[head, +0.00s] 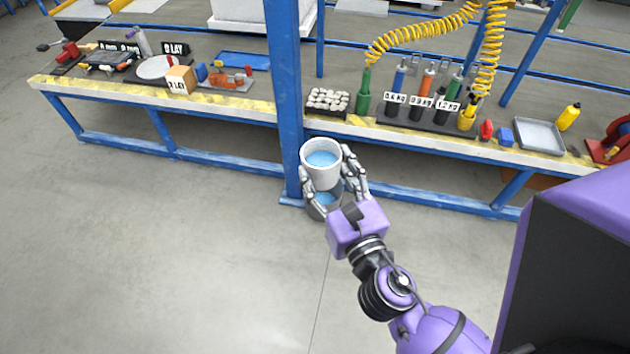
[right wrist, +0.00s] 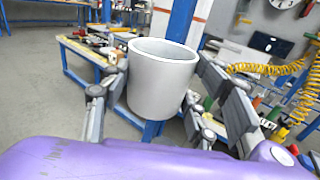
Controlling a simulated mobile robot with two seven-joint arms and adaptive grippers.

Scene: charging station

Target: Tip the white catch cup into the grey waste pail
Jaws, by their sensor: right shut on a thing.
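The white catch cup (head: 321,176) is upright with blue liquid inside, held between the fingers of my right gripper (head: 330,165). The grey waste pail (head: 318,212) is behind and below the cup in the head view, close to the blue post. A little blue liquid shows in the pail, and the cup and gripper hide much of it. My left gripper is not in view.
A blue post (head: 285,90) stands just behind the cup. The workbench (head: 230,108) runs behind, with bottles, trays, tools and yellow coiled hoses (head: 425,40). A blue lower rail (head: 430,197) runs beneath it. The grey floor in front is clear.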

